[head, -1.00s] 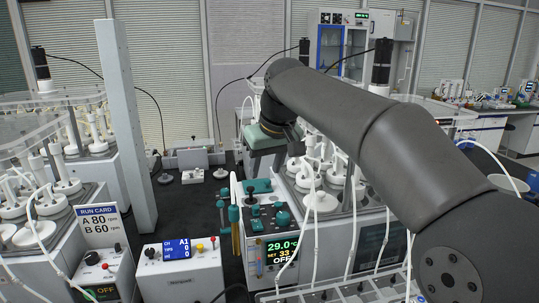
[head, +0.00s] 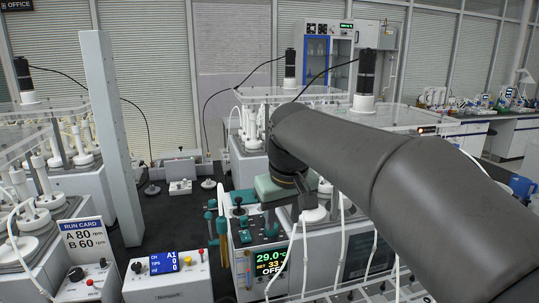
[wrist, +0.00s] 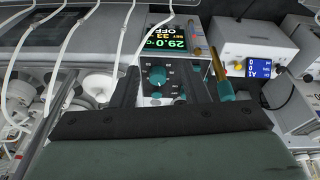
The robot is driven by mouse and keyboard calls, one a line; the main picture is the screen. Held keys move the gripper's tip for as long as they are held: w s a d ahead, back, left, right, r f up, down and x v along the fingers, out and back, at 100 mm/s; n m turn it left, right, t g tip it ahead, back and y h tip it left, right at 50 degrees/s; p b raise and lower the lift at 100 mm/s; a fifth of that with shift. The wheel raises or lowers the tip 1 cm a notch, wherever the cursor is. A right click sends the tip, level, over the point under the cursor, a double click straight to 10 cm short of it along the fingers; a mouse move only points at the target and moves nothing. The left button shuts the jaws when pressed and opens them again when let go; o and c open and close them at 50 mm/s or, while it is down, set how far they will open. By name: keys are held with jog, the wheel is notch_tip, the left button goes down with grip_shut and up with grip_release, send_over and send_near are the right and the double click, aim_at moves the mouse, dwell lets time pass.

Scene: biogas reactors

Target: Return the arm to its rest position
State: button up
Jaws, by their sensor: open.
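My arm (head: 350,150) reaches from the lower right toward the middle of the head view. My gripper (head: 308,205) hangs at its far end, in front of the white reactor unit. In the wrist view my gripper (wrist: 160,78) shows two dark fingers standing apart, with nothing held between them. Behind the fingers is a control panel with a teal knob (wrist: 157,76) and a display (wrist: 165,38). The gap between fingers and panel is hard to judge.
The same controller (head: 268,262) reads 29.0 in the head view. A control box (head: 165,275) and a run card (head: 85,238) stand to the left. A grey post (head: 110,140) rises at left. White tubes (head: 340,240) hang close beside my gripper.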

jog(key=s+d+f+m, duration=0.1)
jog(key=s+d+f, duration=0.3)
jog(key=s+f, duration=0.2)
jog(key=s+d+f+m+g, duration=0.1)
jog(key=s+d+f+m, duration=0.1)
jog(key=s+d+f, duration=0.2)
jog(key=s+d+f+m+g, duration=0.1)
jog(key=s+d+f, duration=0.3)
jog(key=s+f, duration=0.6)
jog(key=shift+s+d+f+m+h, duration=0.2)
jog(key=shift+s+d+m+h, duration=0.15)
jog(key=shift+s, duration=0.85)
